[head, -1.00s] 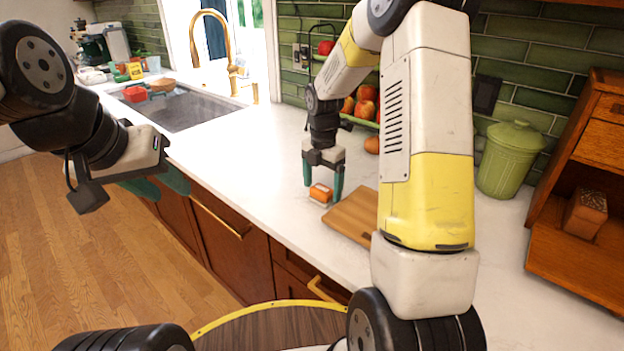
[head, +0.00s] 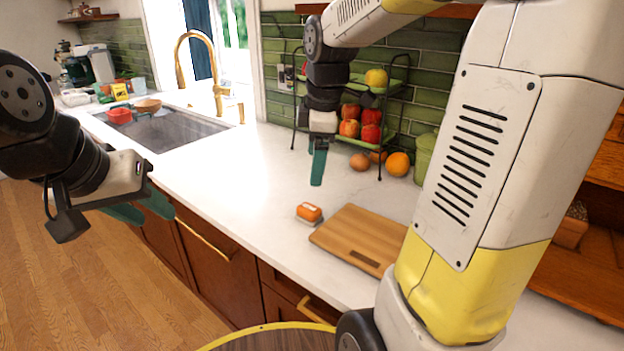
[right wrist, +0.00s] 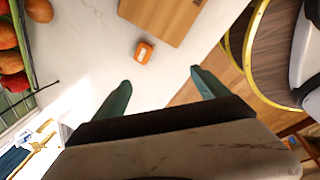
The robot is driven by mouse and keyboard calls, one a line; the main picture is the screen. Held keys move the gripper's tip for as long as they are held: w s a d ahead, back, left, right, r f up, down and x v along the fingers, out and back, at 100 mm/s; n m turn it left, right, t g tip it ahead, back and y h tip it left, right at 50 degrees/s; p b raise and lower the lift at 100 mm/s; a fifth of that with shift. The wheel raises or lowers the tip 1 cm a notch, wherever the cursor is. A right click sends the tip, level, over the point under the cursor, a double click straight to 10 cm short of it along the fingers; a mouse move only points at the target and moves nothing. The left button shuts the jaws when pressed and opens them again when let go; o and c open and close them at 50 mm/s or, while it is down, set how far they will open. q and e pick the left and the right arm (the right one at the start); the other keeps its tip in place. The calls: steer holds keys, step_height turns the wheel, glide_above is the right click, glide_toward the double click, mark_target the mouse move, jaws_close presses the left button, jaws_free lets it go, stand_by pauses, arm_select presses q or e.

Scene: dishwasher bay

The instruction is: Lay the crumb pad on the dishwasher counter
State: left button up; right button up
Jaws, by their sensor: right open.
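The crumb pad (head: 309,212), a small orange block with a pale underside, lies on the white counter (head: 245,175) just left of the wooden board. It also shows in the right wrist view (right wrist: 144,51), apart from both fingers. My right gripper (head: 318,165) is raised above the counter, behind the pad in the head view. In the right wrist view its teal fingers (right wrist: 156,88) are wide apart with nothing between them. My left gripper (head: 150,212) hangs at the left, in front of the cabinets, with its teal fingers apart and empty.
A wooden cutting board (head: 360,238) lies right of the pad. A fruit rack (head: 385,120) and loose oranges (head: 398,164) stand at the back. The sink (head: 165,132) with a red bowl (head: 120,116) is at the far left. The counter between sink and pad is clear.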

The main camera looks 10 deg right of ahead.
steer(key=s+a+r+m+t+y, duration=0.1)
steer(key=s+r+m+t, duration=0.1)
steer(key=s+m, duration=1.3)
steer(key=shift+a+t+y, duration=0.25)
steer(key=shift+t+y, duration=0.05)
steer(key=shift+t, duration=0.5)
steer(key=shift+c, duration=0.2)
